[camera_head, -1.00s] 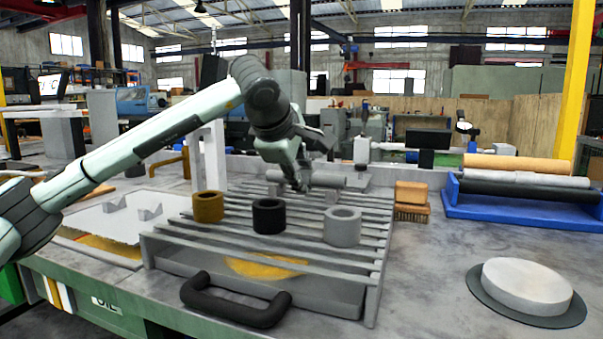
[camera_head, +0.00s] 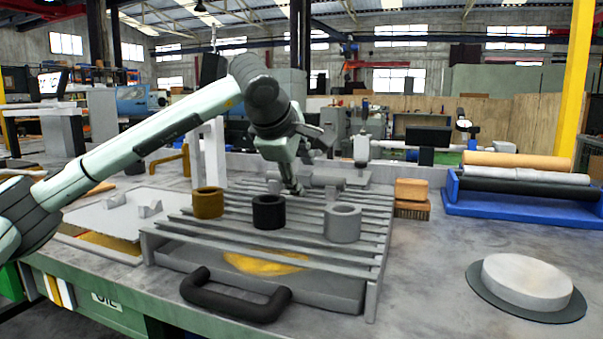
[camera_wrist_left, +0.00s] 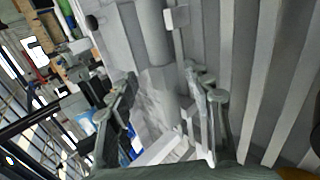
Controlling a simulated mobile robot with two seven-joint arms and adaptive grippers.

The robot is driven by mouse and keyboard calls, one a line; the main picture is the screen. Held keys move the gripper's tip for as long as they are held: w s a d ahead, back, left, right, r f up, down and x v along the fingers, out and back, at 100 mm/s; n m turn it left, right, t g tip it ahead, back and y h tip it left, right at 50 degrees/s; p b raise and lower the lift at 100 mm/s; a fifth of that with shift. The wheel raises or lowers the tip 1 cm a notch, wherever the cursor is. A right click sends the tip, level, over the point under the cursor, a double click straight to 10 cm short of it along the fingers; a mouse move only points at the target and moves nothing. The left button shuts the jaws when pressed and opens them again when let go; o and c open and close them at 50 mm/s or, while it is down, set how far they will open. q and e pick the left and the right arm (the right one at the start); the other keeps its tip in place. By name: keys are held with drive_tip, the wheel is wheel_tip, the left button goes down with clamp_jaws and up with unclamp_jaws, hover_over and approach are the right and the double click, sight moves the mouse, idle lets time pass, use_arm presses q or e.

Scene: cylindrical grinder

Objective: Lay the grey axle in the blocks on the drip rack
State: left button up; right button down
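The grey axle (camera_head: 324,180) lies level across the far part of the slatted drip rack (camera_head: 372,262), at the grey blocks (camera_head: 330,194). My left gripper (camera_head: 294,188) reaches down over its middle. In the left wrist view the axle (camera_wrist_left: 153,40) runs between the two fingers of my left gripper (camera_wrist_left: 161,85), which close in on both sides of its thicker part. One block (camera_wrist_left: 176,17) shows beside the axle's far end. Whether the axle rests fully in the blocks is hard to tell. My right gripper is not in view.
Brown (camera_head: 208,204), black (camera_head: 268,213) and grey (camera_head: 342,223) rings stand on the rack's near slats. A brush (camera_head: 411,198) and a blue cradle of rollers (camera_head: 520,212) are on the right. A round disc (camera_head: 527,284) lies front right. Bench between is clear.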

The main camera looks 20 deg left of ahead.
use_arm(q)
drive_tip(key=shift+f, duration=0.25)
drive_tip(key=v, duration=1.2)
drive_tip(key=shift+r, duration=0.3)
